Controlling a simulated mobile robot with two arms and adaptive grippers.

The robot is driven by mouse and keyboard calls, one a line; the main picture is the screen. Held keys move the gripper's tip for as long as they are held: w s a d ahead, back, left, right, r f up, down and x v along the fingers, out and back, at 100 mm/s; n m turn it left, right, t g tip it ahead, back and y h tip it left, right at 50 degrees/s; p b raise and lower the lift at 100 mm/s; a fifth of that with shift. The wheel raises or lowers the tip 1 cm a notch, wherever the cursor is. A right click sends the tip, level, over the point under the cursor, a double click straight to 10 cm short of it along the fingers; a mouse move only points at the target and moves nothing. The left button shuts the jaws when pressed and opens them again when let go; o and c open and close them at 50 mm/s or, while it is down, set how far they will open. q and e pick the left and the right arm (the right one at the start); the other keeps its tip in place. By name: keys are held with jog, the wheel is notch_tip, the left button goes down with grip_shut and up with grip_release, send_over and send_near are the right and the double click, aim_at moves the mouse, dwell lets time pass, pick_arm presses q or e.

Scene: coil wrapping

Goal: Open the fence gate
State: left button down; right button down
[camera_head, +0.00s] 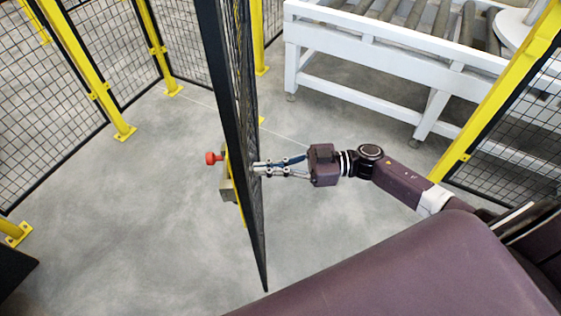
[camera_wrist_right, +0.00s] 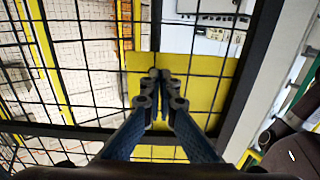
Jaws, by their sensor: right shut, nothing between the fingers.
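The fence gate (camera_head: 232,110) is a black-framed mesh panel, seen nearly edge-on in the middle of the head view. It stands swung out from the fence line, with floor visible on both sides. A latch with a red knob (camera_head: 213,158) and a grey block (camera_head: 227,190) sits on its left face. My right gripper (camera_head: 262,168) is shut and empty, its tips at the gate's right face; I cannot tell whether they touch. In the wrist view, the shut fingertips (camera_wrist_right: 160,88) point at the mesh, in front of a yellow plate (camera_wrist_right: 205,85). My left gripper is not in view.
Yellow fence posts (camera_head: 85,75) with mesh panels stand at the left. A white roller conveyor (camera_head: 390,45) stands at the back right. Another yellow post (camera_head: 500,90) with mesh stands at the right. The grey floor (camera_head: 130,230) left of the gate is clear.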

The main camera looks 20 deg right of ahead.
jog(key=shift+w+a, duration=0.1)
jog(key=shift+a, duration=0.2)
